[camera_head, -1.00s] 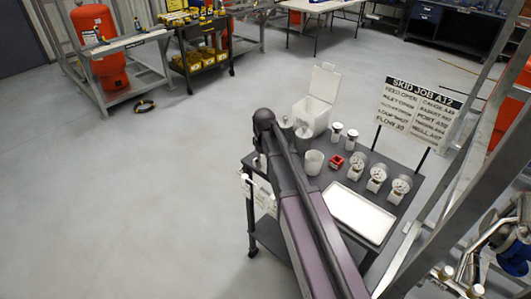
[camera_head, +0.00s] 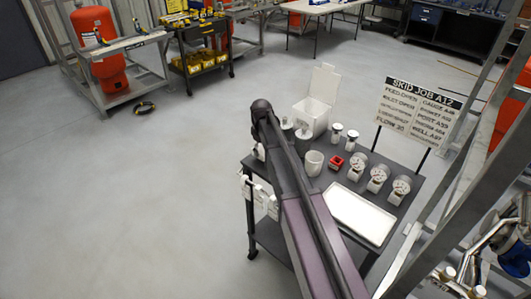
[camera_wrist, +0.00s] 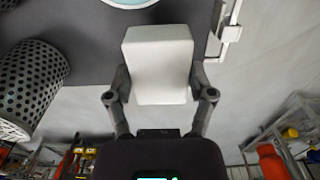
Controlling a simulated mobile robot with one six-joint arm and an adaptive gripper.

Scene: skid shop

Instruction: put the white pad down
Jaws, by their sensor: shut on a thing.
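The white pad (camera_wrist: 160,65), a pale block with a flat face, is held between the two fingers of my gripper (camera_wrist: 160,92) in the wrist view. The fingers touch it on its left and right sides. Beyond the pad lie the dark top of the cart (camera_wrist: 88,22) and grey floor. I cannot tell whether the pad touches the cart top. In the head view my arm hides the gripper, and I cannot make out the pad for sure. The dark cart (camera_head: 399,209) also shows there.
On the cart stand a white tray (camera_head: 361,214), a white cup (camera_head: 314,164), a red part (camera_head: 337,162), several gauges (camera_head: 377,180) and an open white box (camera_head: 313,115). A perforated cylinder (camera_wrist: 30,85) is left of the pad. White holders (camera_head: 262,197) hang on the cart's left side.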

